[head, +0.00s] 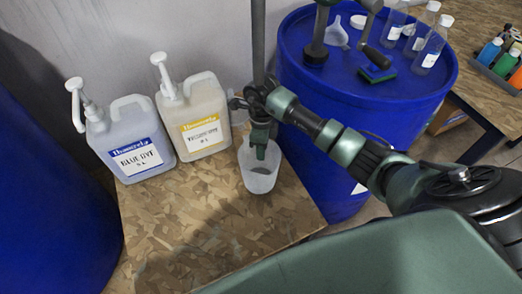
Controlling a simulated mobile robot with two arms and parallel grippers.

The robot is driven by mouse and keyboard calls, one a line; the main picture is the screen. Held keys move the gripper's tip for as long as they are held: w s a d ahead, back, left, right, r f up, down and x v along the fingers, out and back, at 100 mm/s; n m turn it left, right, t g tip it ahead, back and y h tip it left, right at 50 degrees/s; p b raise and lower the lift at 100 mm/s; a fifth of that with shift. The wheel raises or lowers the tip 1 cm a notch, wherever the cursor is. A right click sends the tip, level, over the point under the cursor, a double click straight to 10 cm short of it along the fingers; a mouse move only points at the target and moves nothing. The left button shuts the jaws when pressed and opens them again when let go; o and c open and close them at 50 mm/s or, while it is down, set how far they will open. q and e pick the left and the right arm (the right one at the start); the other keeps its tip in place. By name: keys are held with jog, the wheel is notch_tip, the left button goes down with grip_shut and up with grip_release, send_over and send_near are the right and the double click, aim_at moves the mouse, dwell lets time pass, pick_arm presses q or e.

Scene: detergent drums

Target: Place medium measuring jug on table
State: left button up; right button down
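The measuring jug (260,178) is a translucent whitish cup. It is upright at the right part of the wood-chip board table (212,222), near the blue drum. I cannot tell whether its base touches the board. My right gripper (261,151) comes in from the right and points down at the jug's rim. Its green fingers look close together on the jug's wall, and they hide part of the rim. My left gripper is not in view.
Two pump jugs, blue dye (137,150) and yellow dye (203,133), stand at the table's back left. A blue drum (335,100) with bottles (429,48) and a funnel (337,35) on top stands right. Another blue drum (50,190) is left. The table's front is clear.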

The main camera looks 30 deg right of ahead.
jog(key=c, duration=1.7)
grip_release()
jog(key=shift+r, duration=0.3)
jog(key=r, duration=1.1)
jog(key=shift+w+d+r, duration=0.3)
jog(key=shift+r, duration=0.05)
